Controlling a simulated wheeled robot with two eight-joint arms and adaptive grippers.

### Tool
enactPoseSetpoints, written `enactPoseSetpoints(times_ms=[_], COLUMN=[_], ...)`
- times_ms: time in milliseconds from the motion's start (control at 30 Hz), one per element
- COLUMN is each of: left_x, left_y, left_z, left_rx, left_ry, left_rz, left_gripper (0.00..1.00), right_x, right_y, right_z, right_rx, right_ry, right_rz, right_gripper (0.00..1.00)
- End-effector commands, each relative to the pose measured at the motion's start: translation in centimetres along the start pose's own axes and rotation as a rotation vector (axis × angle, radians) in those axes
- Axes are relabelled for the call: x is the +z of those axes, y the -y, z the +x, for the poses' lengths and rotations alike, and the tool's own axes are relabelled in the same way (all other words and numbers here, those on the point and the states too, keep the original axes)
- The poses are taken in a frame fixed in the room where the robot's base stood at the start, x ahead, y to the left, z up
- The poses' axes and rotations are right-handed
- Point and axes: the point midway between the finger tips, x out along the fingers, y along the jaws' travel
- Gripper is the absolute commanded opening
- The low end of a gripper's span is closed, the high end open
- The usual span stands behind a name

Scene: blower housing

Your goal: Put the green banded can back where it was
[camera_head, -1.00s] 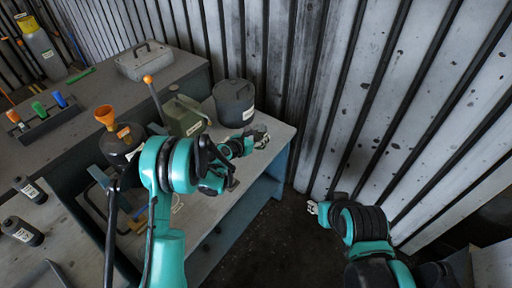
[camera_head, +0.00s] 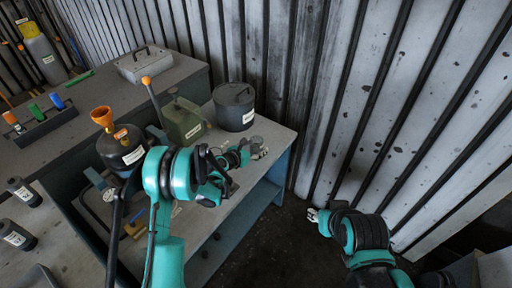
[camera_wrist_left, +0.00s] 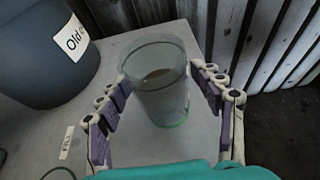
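A see-through, greyish can (camera_wrist_left: 160,98) with a green band around its foot stands between the fingers of my left gripper (camera_wrist_left: 163,78) in the left wrist view. The fingertips are close on both sides of its upper part. I cannot tell whether they press on it, or whether its foot rests on the bench top. In the head view my left gripper (camera_head: 256,150) is over the right end of the bench (camera_head: 228,212); the can is hard to make out there. My right gripper (camera_head: 314,215) is small, off the bench to the right, with no object visible in it.
A dark grey lidded pot (camera_head: 234,108) stands behind my left gripper; it also shows in the left wrist view (camera_wrist_left: 40,65). A green jerrycan (camera_head: 183,122) and a black container with an orange funnel (camera_head: 103,116) stand farther left. A corrugated wall (camera_head: 350,90) rises behind.

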Motion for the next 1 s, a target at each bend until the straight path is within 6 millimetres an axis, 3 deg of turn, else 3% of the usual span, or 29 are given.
enactPoseSetpoints(times_ms=[367,800,1000], left_x=[0.4,0.5,0.4], left_y=[0.0,-0.1,0.0], left_z=[-0.4,-9.3,-11.7], left_rx=[0.001,0.002,0.000], left_ry=[0.000,0.000,0.000], left_rz=[0.000,-0.001,0.000], left_gripper=[0.69,0.69,0.69], right_x=[-0.1,-1.6,-1.9], right_y=[0.0,0.0,0.0], right_z=[-0.1,-2.3,-2.6], right_rx=[0.000,0.000,0.000], right_ry=[0.000,0.000,0.000], right_rz=[0.000,0.000,0.000], right_gripper=[0.40,0.40,0.40])
